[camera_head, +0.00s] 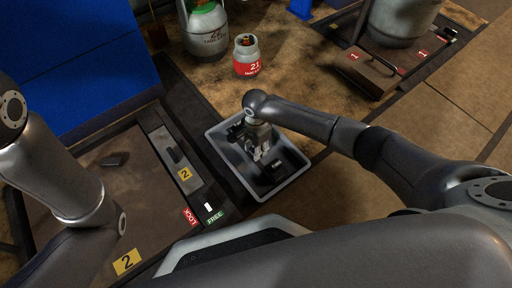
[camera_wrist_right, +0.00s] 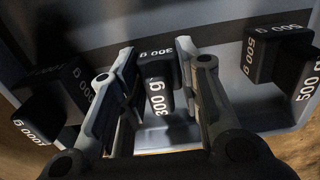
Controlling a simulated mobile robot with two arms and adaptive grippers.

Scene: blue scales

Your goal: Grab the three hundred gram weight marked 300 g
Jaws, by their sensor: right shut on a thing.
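The black weight marked 300 g (camera_wrist_right: 158,88) sits between the fingers of my right gripper (camera_wrist_right: 157,55) in the right wrist view. The gripper is shut on it, one finger on each side. In the head view my right gripper (camera_head: 262,148) points down into a grey tray with a pale rim (camera_head: 286,184). The weight cannot be made out clearly there. I cannot tell whether it is clear of the tray floor. My left arm shows at the left edge of the head view, but its gripper is not seen.
In the right wrist view, black 500 g weights (camera_wrist_right: 262,55) lie to the right and 1000 g weights (camera_wrist_right: 42,112) to the left. A scale platform (camera_head: 85,205) lies left of the tray. A small gas cylinder (camera_head: 247,56) stands beyond it.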

